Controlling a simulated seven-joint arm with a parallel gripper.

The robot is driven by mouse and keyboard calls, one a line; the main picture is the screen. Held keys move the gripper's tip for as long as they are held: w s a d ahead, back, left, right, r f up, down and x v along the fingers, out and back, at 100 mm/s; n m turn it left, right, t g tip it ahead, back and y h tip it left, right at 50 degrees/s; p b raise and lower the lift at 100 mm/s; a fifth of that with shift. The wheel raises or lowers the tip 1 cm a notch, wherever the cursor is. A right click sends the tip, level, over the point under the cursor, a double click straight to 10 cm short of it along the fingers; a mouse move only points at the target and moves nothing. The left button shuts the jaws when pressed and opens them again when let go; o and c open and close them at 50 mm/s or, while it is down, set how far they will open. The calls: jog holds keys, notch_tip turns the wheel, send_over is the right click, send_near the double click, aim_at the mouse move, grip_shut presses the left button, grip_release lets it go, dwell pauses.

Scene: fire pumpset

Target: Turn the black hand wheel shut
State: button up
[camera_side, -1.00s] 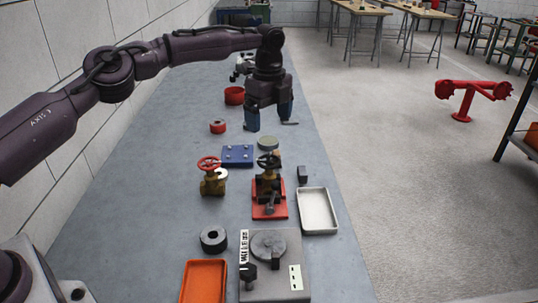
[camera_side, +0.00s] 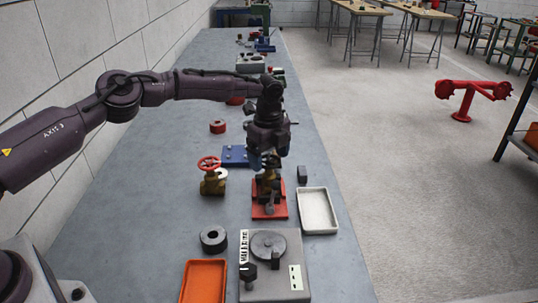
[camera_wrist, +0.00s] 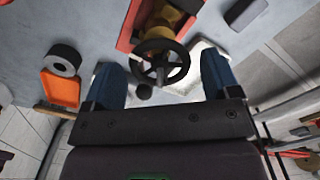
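The black hand wheel (camera_wrist: 176,71) shows in the wrist view as a spoked ring on top of a brass valve (camera_wrist: 158,33). The valve is held on a red base (camera_wrist: 127,28), which also shows in the side view (camera_side: 262,213). My gripper (camera_wrist: 160,63) is open, with one blue finger on each side of the wheel in the wrist view. Gaps show between the fingers and the rim; I cannot tell whether the fingertips are level with the wheel. In the side view my gripper (camera_side: 266,162) is right over the valve and hides most of the wheel.
A brass valve with a red wheel (camera_side: 209,163) stands close on the left. A blue block (camera_side: 234,156) lies behind it. A white tray (camera_side: 318,211) is at right, and a grey plate fixture (camera_side: 285,262) and orange tray (camera_side: 203,282) are in front.

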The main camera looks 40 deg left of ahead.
jog(key=c, duration=0.7)
